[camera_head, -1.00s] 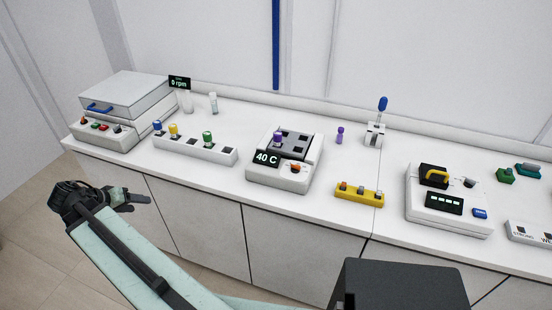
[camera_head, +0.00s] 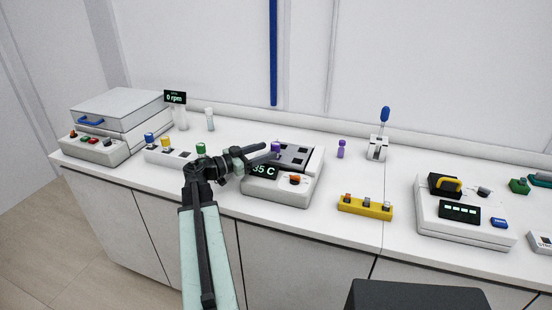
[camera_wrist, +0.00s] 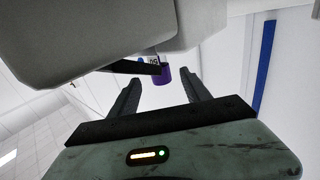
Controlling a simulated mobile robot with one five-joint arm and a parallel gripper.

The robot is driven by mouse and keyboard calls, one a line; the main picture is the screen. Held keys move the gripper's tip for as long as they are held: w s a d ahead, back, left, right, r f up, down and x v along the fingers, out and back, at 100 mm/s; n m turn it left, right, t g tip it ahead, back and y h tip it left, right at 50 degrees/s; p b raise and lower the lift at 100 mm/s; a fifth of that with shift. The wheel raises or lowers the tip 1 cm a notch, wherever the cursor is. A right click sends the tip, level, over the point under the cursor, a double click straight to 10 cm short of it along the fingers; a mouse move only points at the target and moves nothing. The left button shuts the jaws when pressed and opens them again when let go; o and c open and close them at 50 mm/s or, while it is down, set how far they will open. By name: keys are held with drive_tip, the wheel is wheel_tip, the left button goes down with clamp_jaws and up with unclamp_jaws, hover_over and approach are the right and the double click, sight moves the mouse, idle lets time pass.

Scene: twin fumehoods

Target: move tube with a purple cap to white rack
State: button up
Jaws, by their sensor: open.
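A tube with a purple cap (camera_head: 276,147) stands in the dark block of the heater (camera_head: 284,194). Its lower part is hidden in the block and behind my gripper. My gripper (camera_head: 266,154) is open, with its fingers reaching over the heater's left side toward that tube. In the wrist view the purple cap (camera_wrist: 162,76) shows beyond and between the two fingers (camera_wrist: 162,96); I cannot tell whether they touch it. The white rack (camera_head: 172,156) is left of the heater and holds tubes with blue, yellow and green caps. My arm partly hides its right end.
A second purple-capped item (camera_head: 340,149) stands alone right of the heater. A yellow rack (camera_head: 364,207) is in front of it. A white holder with a blue-topped tool (camera_head: 378,146) is behind. A grey-lidded machine (camera_head: 118,108) fills the far left, with two pale vials beside it.

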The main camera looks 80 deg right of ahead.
sight(276, 148)
drive_tip(key=x, duration=0.5)
drive_tip(key=shift+d, duration=0.15)
clamp_jaws()
wheel_tip(276, 148, up, 13)
drive_tip(key=p, duration=1.3)
drive_tip(key=shift+r+p, duration=1.5)
drive_tip(key=shift+r, duration=0.1)
wheel_tip(276, 148, up, 3)
drive_tip(key=p, duration=0.3)
